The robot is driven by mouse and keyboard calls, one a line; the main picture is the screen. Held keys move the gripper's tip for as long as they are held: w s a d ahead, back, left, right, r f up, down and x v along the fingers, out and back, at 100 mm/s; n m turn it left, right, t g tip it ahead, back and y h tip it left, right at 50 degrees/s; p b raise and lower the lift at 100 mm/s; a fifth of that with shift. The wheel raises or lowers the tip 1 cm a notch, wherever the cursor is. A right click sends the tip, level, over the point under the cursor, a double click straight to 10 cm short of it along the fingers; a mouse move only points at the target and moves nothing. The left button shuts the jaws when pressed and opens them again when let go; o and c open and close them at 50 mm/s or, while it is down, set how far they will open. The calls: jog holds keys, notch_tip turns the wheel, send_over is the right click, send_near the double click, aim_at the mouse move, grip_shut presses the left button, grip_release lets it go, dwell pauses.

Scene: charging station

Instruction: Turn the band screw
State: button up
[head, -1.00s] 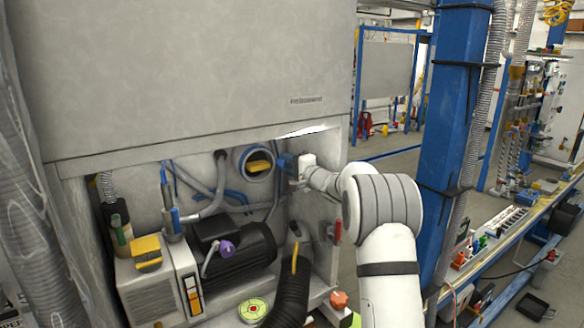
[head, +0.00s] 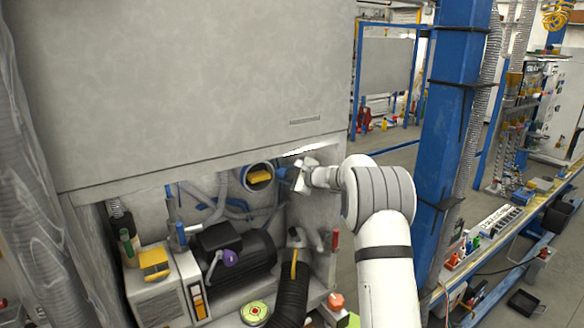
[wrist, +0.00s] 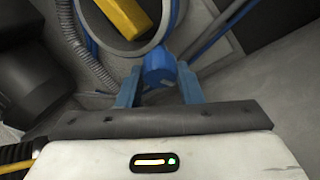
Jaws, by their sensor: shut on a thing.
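The band screw has a blue faceted head (wrist: 160,68) in the wrist view, at the lower edge of a round grey band (wrist: 115,50). My gripper (wrist: 158,82) has its blue fingers on either side of the head and is shut on it. In the head view my gripper (head: 283,173) reaches from the right to the right side of the band (head: 245,184), and the screw cannot be made out there. A yellow piece (wrist: 126,16) sits inside the band; it also shows in the head view (head: 260,177).
A grey cabinet panel (head: 190,90) hangs just above my gripper. A black motor (head: 240,252), a black hose (head: 290,290) and a red lever (head: 335,240) are below. A corrugated hose (wrist: 78,45) runs left of the band.

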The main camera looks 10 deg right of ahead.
jog(key=shift+w+a+r+p, duration=0.1)
jog(key=shift+a+r+p, duration=0.2)
jog(key=shift+r, duration=0.2)
jog(key=o, duration=0.7)
jog(key=shift+o, duration=1.3)
jog(key=shift+d+f+m, duration=0.15)
jog(key=shift+f+m, duration=0.1)
jog(key=shift+m, duration=0.05)
